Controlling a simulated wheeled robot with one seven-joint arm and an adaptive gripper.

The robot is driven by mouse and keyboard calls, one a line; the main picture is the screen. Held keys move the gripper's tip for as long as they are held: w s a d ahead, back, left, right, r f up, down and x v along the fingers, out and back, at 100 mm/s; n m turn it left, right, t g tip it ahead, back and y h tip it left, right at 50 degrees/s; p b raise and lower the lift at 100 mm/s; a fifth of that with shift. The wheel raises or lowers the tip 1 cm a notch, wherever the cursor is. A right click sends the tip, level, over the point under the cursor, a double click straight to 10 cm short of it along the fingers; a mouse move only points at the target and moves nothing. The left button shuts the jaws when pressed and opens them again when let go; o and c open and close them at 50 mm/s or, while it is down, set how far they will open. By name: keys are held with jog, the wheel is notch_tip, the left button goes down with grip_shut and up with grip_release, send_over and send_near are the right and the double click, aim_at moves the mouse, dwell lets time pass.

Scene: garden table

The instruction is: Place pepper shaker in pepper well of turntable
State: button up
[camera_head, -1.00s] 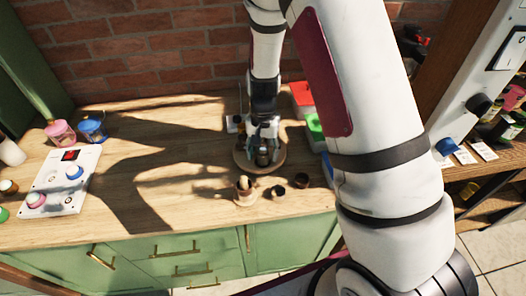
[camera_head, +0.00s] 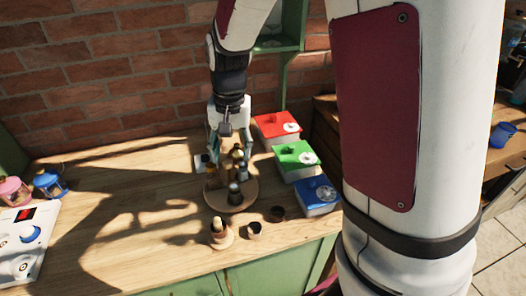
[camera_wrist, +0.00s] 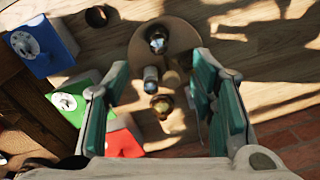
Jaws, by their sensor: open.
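The round wooden turntable (camera_head: 216,203) stands on the counter. It carries a dark metallic-topped shaker (camera_head: 234,194) near its front edge, which also shows in the wrist view (camera_wrist: 157,40). A smaller pale-bodied container (camera_wrist: 151,76) and a brass-coloured one (camera_wrist: 162,105) are behind it. I cannot tell for certain which one is the pepper shaker, and the wells are not clear. My gripper (camera_head: 230,158) is over the back part of the turntable, pointing down. Its teal-padded fingers are apart in the wrist view (camera_wrist: 160,75), with nothing clamped between them.
Red (camera_head: 278,126), green (camera_head: 296,158) and blue (camera_head: 318,194) boxes stand right of the turntable. A wooden mortar-like cup (camera_head: 221,236) and two small cups (camera_head: 254,231) (camera_head: 277,213) stand in front. The brick wall is close behind.

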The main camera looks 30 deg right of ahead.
jog(key=s+r+n+t, duration=0.4)
jog(key=s+r+n, duration=0.2)
jog(key=s+r, duration=0.9)
jog(key=s, duration=0.5)
jog(key=shift+d+t, duration=0.2)
jog(key=shift+t, duration=0.2)
jog(key=shift+r, duration=0.1)
